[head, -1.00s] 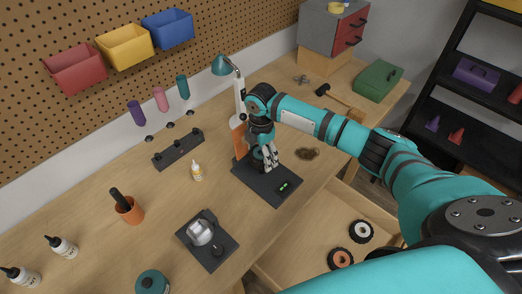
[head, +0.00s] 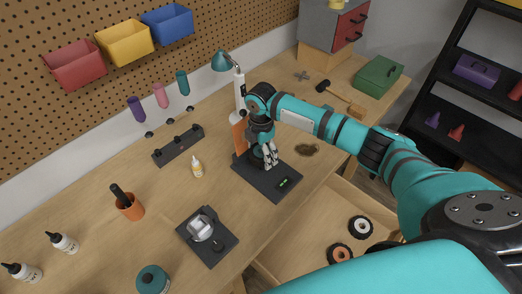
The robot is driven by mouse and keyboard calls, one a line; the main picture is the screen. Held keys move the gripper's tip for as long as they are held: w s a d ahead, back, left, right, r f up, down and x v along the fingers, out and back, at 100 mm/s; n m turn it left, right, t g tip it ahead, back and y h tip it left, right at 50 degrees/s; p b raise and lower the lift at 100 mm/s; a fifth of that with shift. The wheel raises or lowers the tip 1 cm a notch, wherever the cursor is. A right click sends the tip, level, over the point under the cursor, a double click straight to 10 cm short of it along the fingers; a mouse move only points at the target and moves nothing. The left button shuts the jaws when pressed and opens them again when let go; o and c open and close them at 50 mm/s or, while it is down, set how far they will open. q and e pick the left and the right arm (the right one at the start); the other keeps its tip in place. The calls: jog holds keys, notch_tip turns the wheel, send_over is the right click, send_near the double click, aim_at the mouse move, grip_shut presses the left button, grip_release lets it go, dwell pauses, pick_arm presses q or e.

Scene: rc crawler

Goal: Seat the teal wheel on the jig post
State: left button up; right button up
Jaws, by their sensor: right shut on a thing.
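My right gripper (head: 269,161) points down over the dark base plate (head: 285,193) with a small green display. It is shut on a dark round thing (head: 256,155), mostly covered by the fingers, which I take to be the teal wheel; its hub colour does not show. The wheel is low over the back part of the plate. The jig post is hidden behind the gripper and wheel, so I cannot tell whether the wheel is around it or above it. My left gripper is not in view.
An orange panel (head: 239,134) stands behind the plate and a lamp (head: 222,62) beyond it. A glue bottle (head: 197,167) and a dark stand with a metal part (head: 201,229) are to the left. An open drawer holds an orange-hubbed wheel (head: 340,255) and a white-hubbed wheel (head: 360,227).

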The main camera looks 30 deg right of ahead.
dwell(0.4)
dwell(0.7)
jog(key=shift+p, duration=0.55)
jog(key=shift+f+b, duration=1.3)
jog(key=shift+f, duration=0.9)
jog(key=o, duration=1.1)
jog(key=shift+s, duration=0.1)
jog(key=shift+r, duration=0.15)
